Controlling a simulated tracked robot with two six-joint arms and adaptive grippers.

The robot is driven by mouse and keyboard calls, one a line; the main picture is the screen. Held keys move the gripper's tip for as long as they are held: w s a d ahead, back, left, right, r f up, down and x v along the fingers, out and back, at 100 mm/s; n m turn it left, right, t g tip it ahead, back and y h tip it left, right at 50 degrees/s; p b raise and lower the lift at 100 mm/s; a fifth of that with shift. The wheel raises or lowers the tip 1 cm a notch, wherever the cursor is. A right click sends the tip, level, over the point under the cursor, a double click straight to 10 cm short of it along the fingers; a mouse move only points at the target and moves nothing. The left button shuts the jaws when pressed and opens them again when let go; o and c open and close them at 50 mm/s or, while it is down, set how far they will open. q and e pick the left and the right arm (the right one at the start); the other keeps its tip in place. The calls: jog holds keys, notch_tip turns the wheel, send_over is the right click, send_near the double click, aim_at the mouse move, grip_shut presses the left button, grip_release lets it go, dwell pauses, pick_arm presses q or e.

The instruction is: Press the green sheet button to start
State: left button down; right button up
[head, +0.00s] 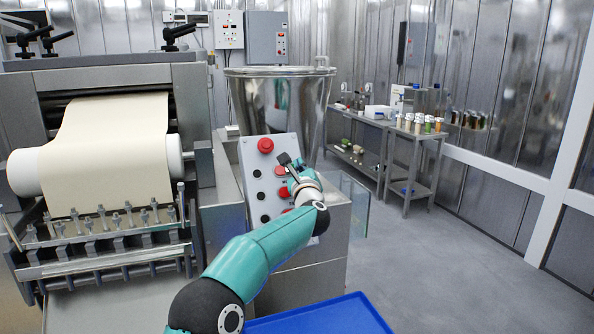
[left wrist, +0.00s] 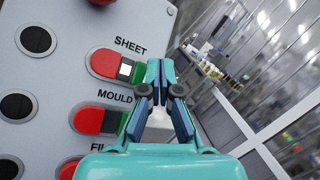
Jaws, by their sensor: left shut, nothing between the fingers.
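The grey control panel (head: 250,155) carries red buttons and black knobs. In the left wrist view, the row marked SHEET has a red button (left wrist: 104,62), a small white square and a green sheet button (left wrist: 138,73), partly hidden by my finger. My left gripper (left wrist: 160,64) is shut and empty, its fingertips just right of the green sheet button; I cannot tell whether they touch it. In the head view, my left gripper (head: 290,163) is in front of the panel's upper right and hides the green button. My right gripper is not in view.
The sheet machine with a pale dough sheet (head: 105,150) on a white roller stands left of the panel. A steel hopper (head: 300,110) stands behind it. A blue tray (head: 320,318) is at the bottom. Steel tables with jars (head: 420,125) stand at the back right; the right floor is clear.

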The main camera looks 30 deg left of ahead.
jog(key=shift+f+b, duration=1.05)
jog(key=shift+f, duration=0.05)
pick_arm(q)
jog(key=s+d+r, duration=0.3)
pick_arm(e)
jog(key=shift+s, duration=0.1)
